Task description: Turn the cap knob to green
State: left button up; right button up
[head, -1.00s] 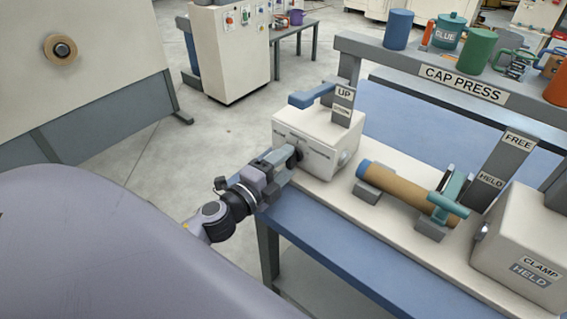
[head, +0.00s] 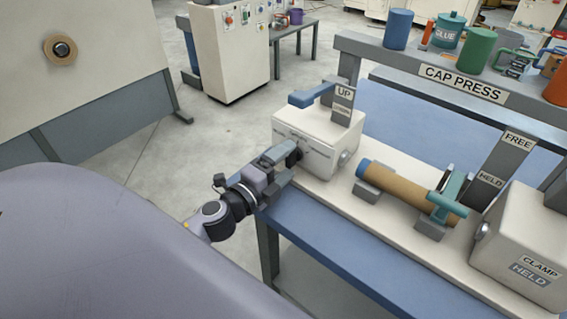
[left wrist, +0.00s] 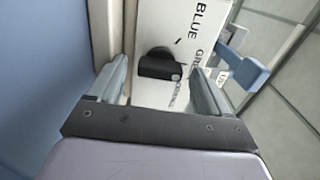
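The black cap knob (left wrist: 158,63) sits on the white front panel (left wrist: 185,18) of the cap press box (head: 318,140). The panel carries the word BLUE, a partly hidden word starting with G, and smaller lettering cut off by a finger. The knob has a small grey mark at its right end in the left wrist view. My left gripper (head: 284,164) is just in front of the knob. In the left wrist view its two fingers (left wrist: 160,78) are spread to either side of the knob, with gaps. My right gripper is not in view.
A blue lever (head: 312,95) stands on the box by the UP sign. A brown tube (head: 395,188) with a blue end lies in a cradle under a teal clamp (head: 449,197). The clamp box (head: 525,250) is at right. Floor left of the bench is clear.

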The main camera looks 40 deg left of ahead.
pick_arm(q)
jog(key=s, duration=0.1)
jog(key=s+b, duration=0.1)
jog(key=s, duration=0.3)
jog(key=shift+s+a+f, duration=0.1)
jog(key=shift+s+a, duration=0.15)
jog(key=shift+s+b, duration=0.35)
jog(key=shift+s, duration=0.45)
